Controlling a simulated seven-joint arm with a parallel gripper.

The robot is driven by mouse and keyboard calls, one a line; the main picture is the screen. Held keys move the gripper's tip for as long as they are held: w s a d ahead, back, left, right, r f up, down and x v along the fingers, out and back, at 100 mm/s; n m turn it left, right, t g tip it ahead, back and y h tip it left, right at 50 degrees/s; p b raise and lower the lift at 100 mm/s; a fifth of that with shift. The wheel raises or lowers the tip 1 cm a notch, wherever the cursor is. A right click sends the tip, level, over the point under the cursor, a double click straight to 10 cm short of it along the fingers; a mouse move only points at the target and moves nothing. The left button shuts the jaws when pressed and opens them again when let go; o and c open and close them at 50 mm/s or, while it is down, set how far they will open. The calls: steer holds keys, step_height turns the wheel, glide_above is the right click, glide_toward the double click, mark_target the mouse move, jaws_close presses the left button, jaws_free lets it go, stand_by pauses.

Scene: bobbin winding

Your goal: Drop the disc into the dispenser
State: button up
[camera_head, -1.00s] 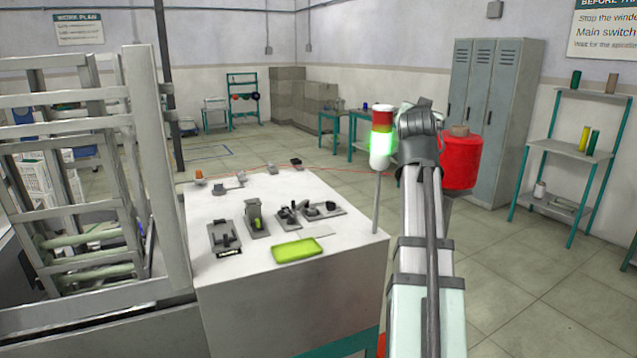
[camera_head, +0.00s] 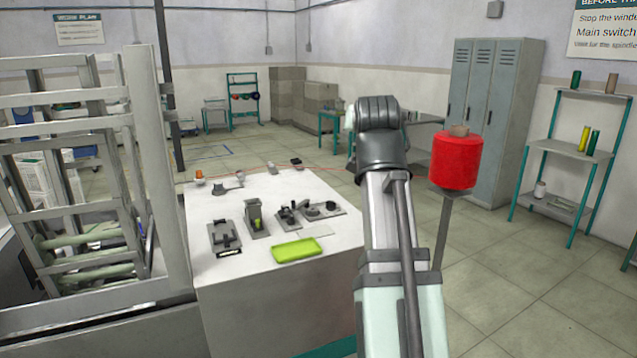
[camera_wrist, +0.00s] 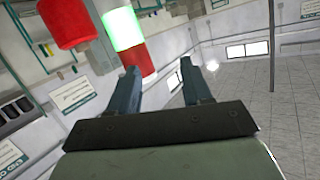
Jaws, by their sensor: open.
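My gripper (camera_wrist: 158,72) shows in the wrist view with its two fingers apart and nothing between them. It faces out into the room, and the worktable is not in that view. In the head view my arm hides the gripper.
The white table (camera_head: 290,186) also holds a green tray (camera_head: 297,249), a grey fixture (camera_head: 225,237) and small parts at the back. A red spool (camera_head: 456,160) stands on a post right of my arm. A grey frame (camera_head: 160,170) rises on the left.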

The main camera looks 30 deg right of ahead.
steer(key=a+f+n+g+y, duration=0.1)
steer(key=a+f+n+y, duration=0.3)
steer(key=a, duration=0.3)
steer(key=n+g+y, duration=0.5)
steer(key=n+g, duration=0.5)
glide_toward(313, 209)
steer(key=shift+w+a+f, duration=0.1)
steer(key=shift+w+f, duration=0.1)
steer(key=shift+f, duration=1.05)
steer(key=shift+w+a+f, duration=0.1)
steer(key=shift+w+f, duration=0.05)
steer(key=shift+f, duration=1.05)
steer(key=shift+w+a+f, duration=0.1)
steer(key=shift+w+f, duration=0.1)
steer(key=shift+f, duration=1.05)
steer(key=c, duration=0.7)
steer(key=shift+o, duration=0.2)
